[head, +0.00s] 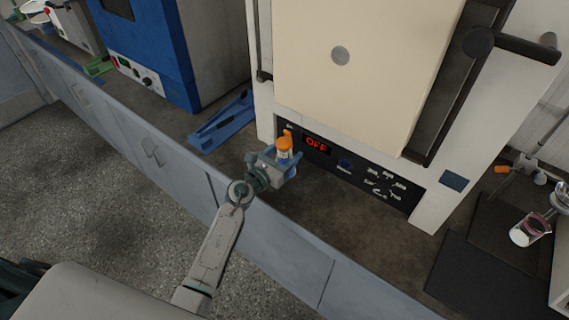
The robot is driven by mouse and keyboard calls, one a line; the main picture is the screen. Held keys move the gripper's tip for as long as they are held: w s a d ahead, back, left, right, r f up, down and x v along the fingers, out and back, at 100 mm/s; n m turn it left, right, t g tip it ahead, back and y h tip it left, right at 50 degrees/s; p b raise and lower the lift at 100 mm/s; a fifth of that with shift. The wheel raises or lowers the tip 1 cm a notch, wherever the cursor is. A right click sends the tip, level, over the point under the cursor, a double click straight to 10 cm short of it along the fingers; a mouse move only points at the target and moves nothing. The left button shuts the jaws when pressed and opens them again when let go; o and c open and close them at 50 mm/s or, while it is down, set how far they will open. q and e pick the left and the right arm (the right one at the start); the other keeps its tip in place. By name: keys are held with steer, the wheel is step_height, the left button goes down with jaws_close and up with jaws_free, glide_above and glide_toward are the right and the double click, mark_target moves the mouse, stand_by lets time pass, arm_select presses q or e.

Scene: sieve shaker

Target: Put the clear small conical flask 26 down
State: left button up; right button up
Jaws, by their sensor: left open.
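The flask looks upright. I cannot tell whether its base touches the bench (318,205). My right gripper is not in view.
The large furnace (365,70) with its "OFF" display stands just behind the flask. A blue tray (222,122) lies to the left, beside a blue oven (150,50). A glass beaker (530,229) and dark mats (480,277) are at the right. The bench front edge is close.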

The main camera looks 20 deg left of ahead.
arm_select(q)
steer(key=c, duration=1.2)
steer(key=shift+r, duration=0.15)
